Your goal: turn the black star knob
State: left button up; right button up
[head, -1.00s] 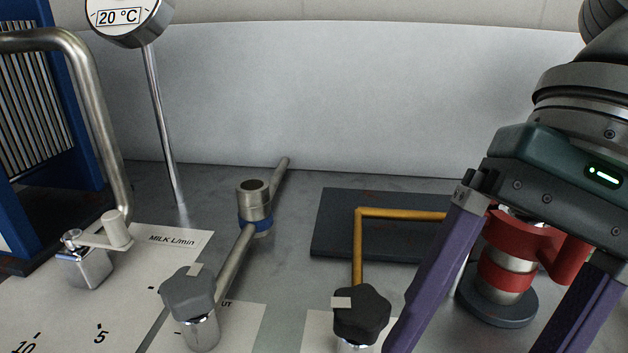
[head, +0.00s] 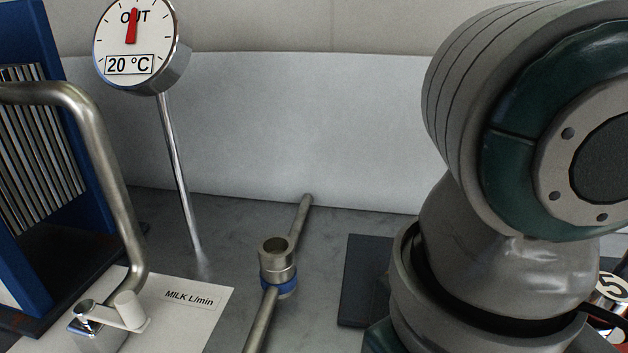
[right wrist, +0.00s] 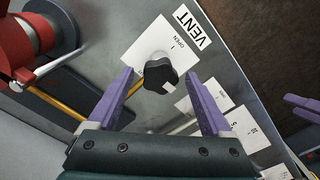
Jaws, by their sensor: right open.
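The black star knob (right wrist: 160,74) shows in the right wrist view, on a metal stem over a white card marked OPEN beside a VENT label (right wrist: 192,28). A yellow pipe (right wrist: 68,104) leads toward it. My right gripper (right wrist: 159,76) is open, with one purple finger on each side of the knob in the picture. I cannot tell whether the fingertips reach its depth; no contact shows. In the head view my right arm fills the right side and the knob is out of sight. Purple finger-like parts at the wrist view's right edge may be my left gripper (right wrist: 304,128).
A red fitting (right wrist: 22,38) stands at the wrist view's upper left. In the head view are a steel pipe with a blue ring (head: 279,286), a 20 °C gauge (head: 138,40), a bent metal pipe (head: 110,165) and a small crank (head: 116,312) by the MILK L/min card.

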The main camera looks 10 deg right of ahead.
jog(key=shift+f, duration=0.35)
grip_shut()
dwell(0.5)
